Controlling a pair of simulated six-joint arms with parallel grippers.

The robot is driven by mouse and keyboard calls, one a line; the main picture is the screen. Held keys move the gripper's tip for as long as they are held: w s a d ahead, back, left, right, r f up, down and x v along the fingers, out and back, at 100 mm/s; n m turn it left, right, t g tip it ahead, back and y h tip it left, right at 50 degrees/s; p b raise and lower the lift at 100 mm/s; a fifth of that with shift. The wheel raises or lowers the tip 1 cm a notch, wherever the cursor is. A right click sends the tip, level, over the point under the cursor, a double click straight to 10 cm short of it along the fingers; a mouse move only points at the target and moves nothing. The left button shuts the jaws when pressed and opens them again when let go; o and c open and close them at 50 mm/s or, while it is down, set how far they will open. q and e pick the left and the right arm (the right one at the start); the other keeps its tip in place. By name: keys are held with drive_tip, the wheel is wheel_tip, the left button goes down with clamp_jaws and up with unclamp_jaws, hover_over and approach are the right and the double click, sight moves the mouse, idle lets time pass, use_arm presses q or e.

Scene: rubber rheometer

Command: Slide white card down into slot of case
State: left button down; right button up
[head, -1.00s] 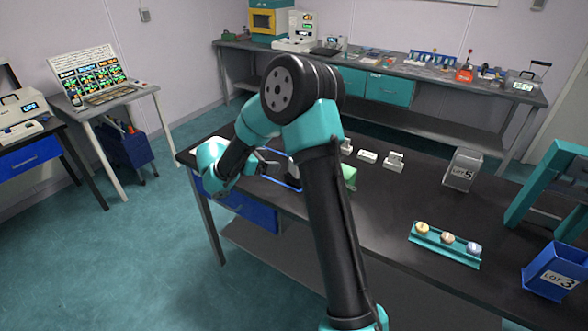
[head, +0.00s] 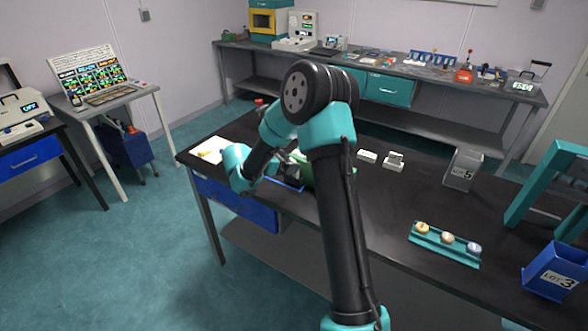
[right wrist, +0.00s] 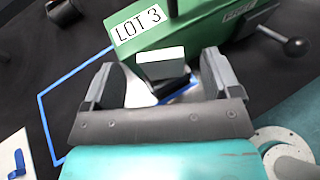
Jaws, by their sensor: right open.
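The green case (right wrist: 205,22) with a "LOT 3" label fills the top of the right wrist view. It shows partly behind my arm in the head view (head: 306,172). A pale, card-like piece (right wrist: 160,56) with a dark part below it stands against the case's near side. I cannot tell how deep it sits in any slot. My right gripper (right wrist: 162,88) is open, its fingers on either side of this piece with gaps visible. In the head view my right arm hides most of this area. My left gripper is not in view.
A blue outline (right wrist: 72,80) marks the black bench top around the case. A dark lever with a ball knob (right wrist: 295,46) sticks out at the case's right. White blocks (head: 393,161), a grey LOT 5 bin (head: 462,170) and a teal rack (head: 444,245) stand to the right.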

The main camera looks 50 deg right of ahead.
drive_tip(key=shift+x, duration=0.9)
drive_tip(key=c, duration=1.1)
drive_tip(key=shift+r, duration=0.1)
